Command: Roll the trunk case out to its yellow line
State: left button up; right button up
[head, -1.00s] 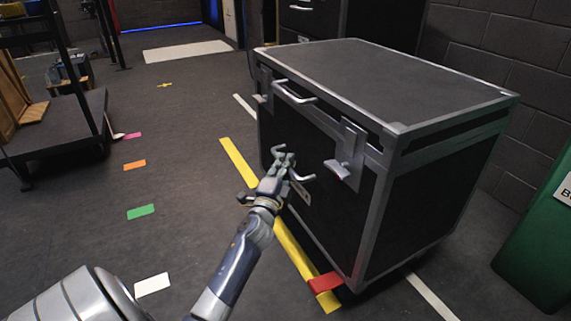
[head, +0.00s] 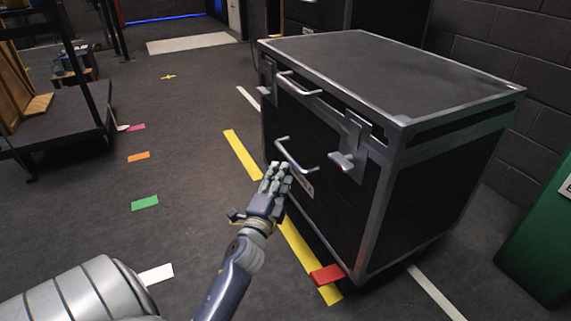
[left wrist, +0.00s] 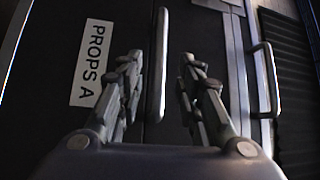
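The trunk case (head: 345,170) is black with metal edges and stands upright on the floor. Its front lower edge lies close along the yellow line (head: 242,155), with a red tape mark (head: 326,274) by its near corner. The front has a lower pull handle (head: 296,158) and an upper one (head: 299,88). My left gripper (head: 276,176) is just in front of the lower handle, apart from it. In the left wrist view its fingers are spread, with the handle bar (left wrist: 158,70) ahead between them and a "PROPS A" label (left wrist: 90,65) beside it. My right gripper is not in view.
A white line (head: 435,293) runs on the floor under the case. Colored tape marks, such as a green one (head: 145,203), lie on open floor to the left. A cart (head: 60,140) stands far left; a green bin (head: 540,240) stands right, by the wall.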

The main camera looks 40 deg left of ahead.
pick_arm(q)
jog(key=shift+v, duration=1.9)
